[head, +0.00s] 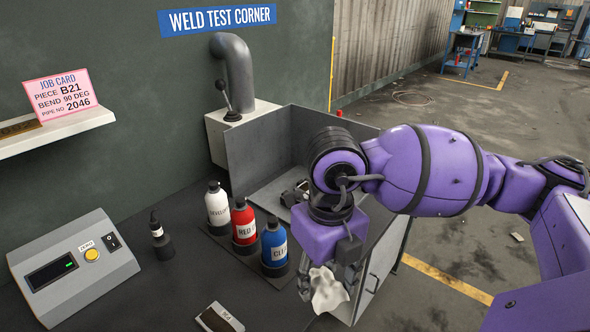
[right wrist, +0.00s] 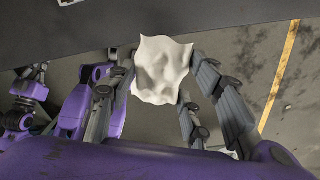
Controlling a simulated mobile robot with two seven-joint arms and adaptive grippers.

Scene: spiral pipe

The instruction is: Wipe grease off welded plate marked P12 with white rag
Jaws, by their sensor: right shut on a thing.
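My right gripper (head: 328,277) points down at the front edge of the bench and is shut on the crumpled white rag (head: 328,292). In the right wrist view the rag (right wrist: 161,70) is spread between the two grey fingers, with the dark bench edge behind it. A small dark plate with a white label (head: 218,318) lies at the bottom edge of the head view, left of the rag and apart from it. Its marking is too small to read surely, and grease on it cannot be made out. My left gripper is not seen in the head view.
White, red (head: 244,222) and blue (head: 274,245) bottles stand in a row left of my gripper. A small dark bottle (head: 161,238) and a grey control box (head: 73,264) are farther left. A grey open-topped booth (head: 258,145) stands behind. Dark bench is bare between box and plate.

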